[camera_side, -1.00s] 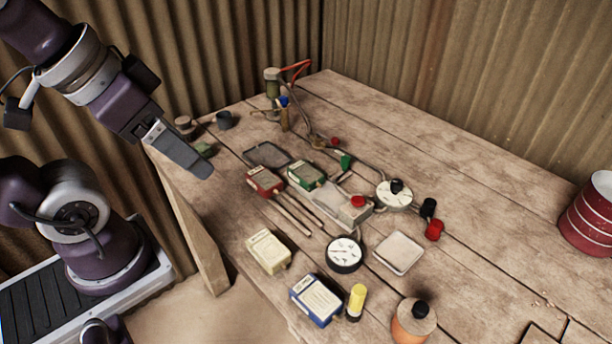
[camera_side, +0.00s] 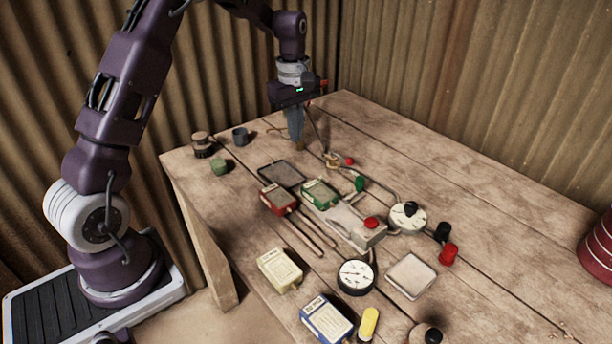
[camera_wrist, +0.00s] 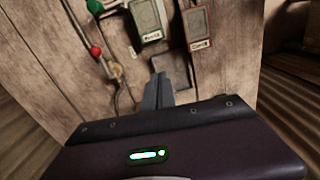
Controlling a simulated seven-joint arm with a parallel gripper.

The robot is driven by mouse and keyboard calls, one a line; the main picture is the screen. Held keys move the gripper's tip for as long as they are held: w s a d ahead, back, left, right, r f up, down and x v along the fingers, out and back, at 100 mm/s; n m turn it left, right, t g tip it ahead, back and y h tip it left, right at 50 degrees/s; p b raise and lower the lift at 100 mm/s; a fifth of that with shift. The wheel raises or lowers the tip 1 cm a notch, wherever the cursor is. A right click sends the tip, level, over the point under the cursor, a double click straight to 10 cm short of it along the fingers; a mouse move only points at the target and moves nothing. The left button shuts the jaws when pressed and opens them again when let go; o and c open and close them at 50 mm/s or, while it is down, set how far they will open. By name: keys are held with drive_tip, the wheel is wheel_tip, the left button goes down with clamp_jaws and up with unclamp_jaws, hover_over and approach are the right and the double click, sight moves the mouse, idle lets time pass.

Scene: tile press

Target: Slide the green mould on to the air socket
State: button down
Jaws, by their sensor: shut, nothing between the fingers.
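The green mould (camera_side: 320,193) lies flat mid-table, at the upper-left end of a pale metal bed with a red-button block (camera_side: 369,232). It also shows at the top of the wrist view (camera_wrist: 147,18). I cannot tell for sure which part is the air socket; a green fitting (camera_side: 359,184) on the hose stands just right of the mould. My gripper (camera_side: 297,142) is shut and empty, pointing down beyond the mould, toward the table's back corner. In the wrist view its shut fingers (camera_wrist: 158,93) are apart from the mould.
A red mould (camera_side: 279,199) with two rods and a dark tray (camera_side: 281,174) lie left of the green mould. A hose with a brass fitting (camera_side: 331,160) and red knob (camera_side: 349,161) runs near my fingers. Cream (camera_side: 280,270) and blue (camera_side: 327,318) moulds lie in front. The right side is largely clear.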

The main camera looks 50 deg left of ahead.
sight(336, 198)
drive_tip(key=shift+n, duration=0.4)
drive_tip(key=f, duration=0.7)
drive_tip(key=a+f, duration=0.1)
drive_tip(key=f, duration=0.3)
drive_tip(key=shift+w+f, duration=0.1)
drive_tip(key=shift+w, duration=0.15)
drive_tip(key=d, duration=0.3)
drive_tip(key=shift+f, duration=0.4)
drive_tip(key=shift+d, duration=0.5)
drive_tip(key=d, duration=1.1)
